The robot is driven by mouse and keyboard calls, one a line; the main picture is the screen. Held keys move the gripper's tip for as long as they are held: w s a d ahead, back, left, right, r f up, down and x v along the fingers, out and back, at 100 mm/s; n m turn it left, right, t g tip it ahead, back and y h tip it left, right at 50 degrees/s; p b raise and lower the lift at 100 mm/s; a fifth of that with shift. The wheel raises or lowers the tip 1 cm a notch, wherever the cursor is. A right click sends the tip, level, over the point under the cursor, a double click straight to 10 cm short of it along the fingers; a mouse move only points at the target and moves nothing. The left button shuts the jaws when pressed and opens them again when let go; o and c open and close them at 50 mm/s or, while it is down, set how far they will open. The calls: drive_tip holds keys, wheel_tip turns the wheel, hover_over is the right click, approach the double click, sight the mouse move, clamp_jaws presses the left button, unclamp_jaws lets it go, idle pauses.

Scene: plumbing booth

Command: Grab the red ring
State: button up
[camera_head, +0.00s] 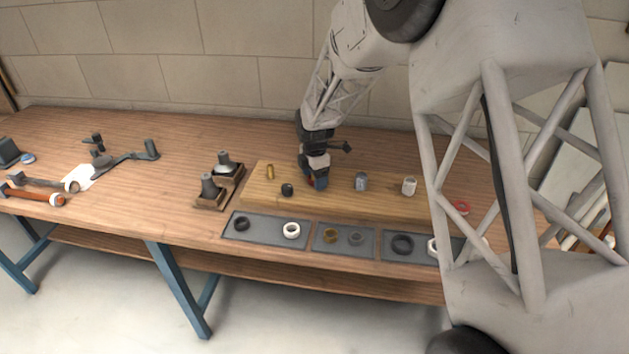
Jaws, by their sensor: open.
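A small red ring (462,207) lies flat at the right end of the bench, seen between the struts of my arm, which hide part of the area around it. My gripper (318,185) points down over the wooden board, left of the red ring and well apart from it. It is open. A small patch of red and blue shows at its fingertips; I cannot tell whether this is part of the gripper or a thing there.
On the board (335,212) stand a brass fitting (270,172), a dark green fitting (287,189), a grey fitting (361,181) and a white fitting (409,187). Grey trays along the front edge hold several rings. Wrenches (38,193) and dark fixtures (213,188) lie left.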

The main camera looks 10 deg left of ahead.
drive_tip(key=c, duration=1)
wheel_tip(320, 180, up, 18)
idle(0.4)
idle(0.5)
